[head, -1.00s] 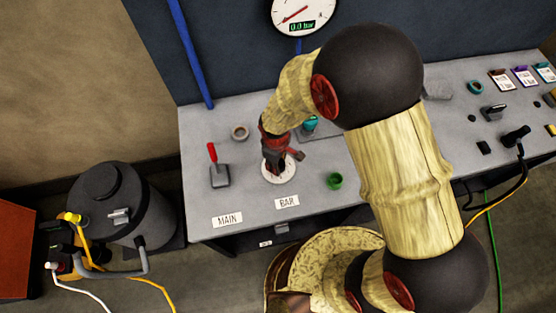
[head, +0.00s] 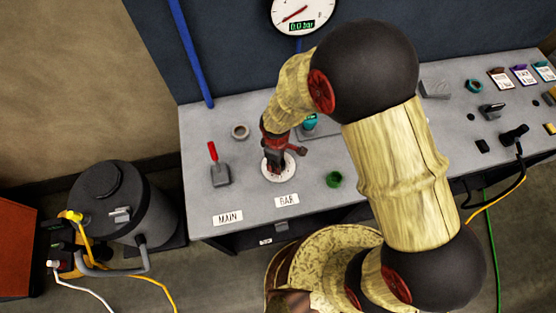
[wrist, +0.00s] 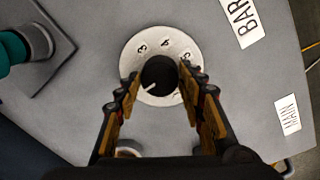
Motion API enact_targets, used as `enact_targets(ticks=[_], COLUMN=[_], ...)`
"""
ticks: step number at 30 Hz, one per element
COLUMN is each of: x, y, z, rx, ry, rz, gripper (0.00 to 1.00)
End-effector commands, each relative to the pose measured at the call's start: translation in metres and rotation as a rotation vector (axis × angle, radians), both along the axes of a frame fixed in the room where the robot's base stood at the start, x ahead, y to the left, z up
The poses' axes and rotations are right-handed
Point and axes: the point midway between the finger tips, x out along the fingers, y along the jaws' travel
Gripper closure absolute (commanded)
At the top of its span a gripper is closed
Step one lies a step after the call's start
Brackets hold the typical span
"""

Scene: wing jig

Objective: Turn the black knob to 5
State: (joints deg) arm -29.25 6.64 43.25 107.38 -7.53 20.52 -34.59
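The black knob (wrist: 158,75) sits at the centre of a round white dial (wrist: 147,46) on the grey bench, by the BAR label (wrist: 242,21). In the wrist view 3, 4 and 5 show along the dial's upper side. The knob's white mark points to the lower left, away from the 5; any numeral there is hidden by a finger. My gripper (wrist: 160,74) has one finger on each side of the knob, apparently with slim gaps. In the head view my gripper (head: 275,164) is down over the dial (head: 291,171) and hides the knob.
A red-handled lever (head: 214,160) stands left of the dial by the MAIN label (head: 227,218). A gauge (head: 302,13) on the back wall reads 0.0 bar.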

Motion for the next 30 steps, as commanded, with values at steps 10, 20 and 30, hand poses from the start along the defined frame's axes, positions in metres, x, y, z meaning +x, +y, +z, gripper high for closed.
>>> enact_targets(ticks=[10,20,30], x=[0.0,0.0,-0.003], y=[0.0,0.001,0.002], z=[0.0,0.01,0.074], rx=[0.0,0.001,0.002], ry=[0.0,-0.003,-0.004], rz=[0.0,0.0,0.0], gripper=[0.44,0.44,0.44])
